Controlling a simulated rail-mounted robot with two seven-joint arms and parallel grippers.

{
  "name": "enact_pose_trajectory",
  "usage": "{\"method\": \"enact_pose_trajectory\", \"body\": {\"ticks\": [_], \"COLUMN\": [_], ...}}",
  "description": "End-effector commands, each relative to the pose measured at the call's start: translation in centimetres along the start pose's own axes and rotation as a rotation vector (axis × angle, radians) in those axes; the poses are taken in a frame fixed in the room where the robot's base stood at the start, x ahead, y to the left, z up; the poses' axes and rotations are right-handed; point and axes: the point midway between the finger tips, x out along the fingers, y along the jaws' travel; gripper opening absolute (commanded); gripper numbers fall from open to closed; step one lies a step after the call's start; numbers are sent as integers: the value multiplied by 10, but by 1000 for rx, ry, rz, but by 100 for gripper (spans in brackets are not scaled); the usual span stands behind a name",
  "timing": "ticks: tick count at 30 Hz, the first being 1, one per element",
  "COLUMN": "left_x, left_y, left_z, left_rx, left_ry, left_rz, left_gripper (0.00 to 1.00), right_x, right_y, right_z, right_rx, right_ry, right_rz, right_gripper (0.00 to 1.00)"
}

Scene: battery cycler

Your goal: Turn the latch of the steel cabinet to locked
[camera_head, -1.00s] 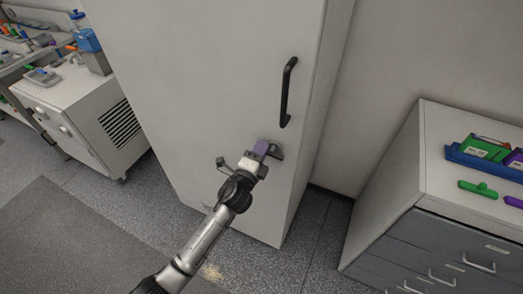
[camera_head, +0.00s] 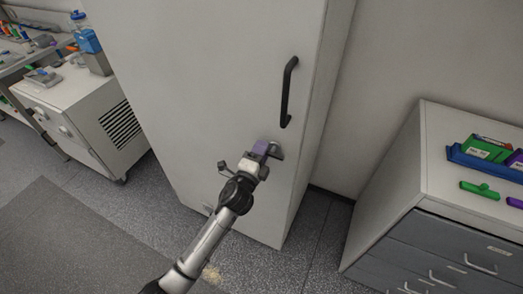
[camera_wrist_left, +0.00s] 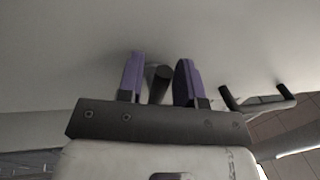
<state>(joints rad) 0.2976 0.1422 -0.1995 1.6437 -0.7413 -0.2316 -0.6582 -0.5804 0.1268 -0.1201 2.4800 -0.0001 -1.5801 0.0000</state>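The steel cabinet (camera_head: 225,80) is a tall light-grey cabinet with its door shut, in the middle of the head view. A small dark latch (camera_head: 277,152) sits on the door below the handle, partly hidden by my gripper. My left gripper (camera_head: 265,147) is at the latch. In the left wrist view its two purple fingers (camera_wrist_left: 160,80) stand apart, one on each side of the dark latch lever (camera_wrist_left: 160,88). A gap shows between the lever and the right-hand finger. Whether the other finger touches it I cannot tell. My right gripper is not in view.
A black door handle (camera_head: 287,92) stands out above the latch; it also shows in the left wrist view (camera_wrist_left: 258,106). A drawer unit (camera_head: 440,200) with a blue tray (camera_head: 480,162) stands at right. A white vented unit (camera_head: 85,115) stands at left. The floor in front is clear.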

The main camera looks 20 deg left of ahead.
Motion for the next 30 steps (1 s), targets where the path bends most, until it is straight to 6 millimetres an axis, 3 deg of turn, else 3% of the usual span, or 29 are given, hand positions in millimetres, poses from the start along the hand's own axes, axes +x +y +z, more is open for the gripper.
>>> {"method": "enact_pose_trajectory", "body": {"ticks": [13,30], "left_x": [-9,-111], "left_y": [0,0], "left_z": [0,0], "left_rx": [2,1], "left_ry": [1,-1], "left_rz": [-1,1], "left_gripper": [41,41], "right_x": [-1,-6], "right_y": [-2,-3], "right_z": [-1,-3], "right_rx": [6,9], "right_ry": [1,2], "right_rz": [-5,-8], "right_gripper": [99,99]}}
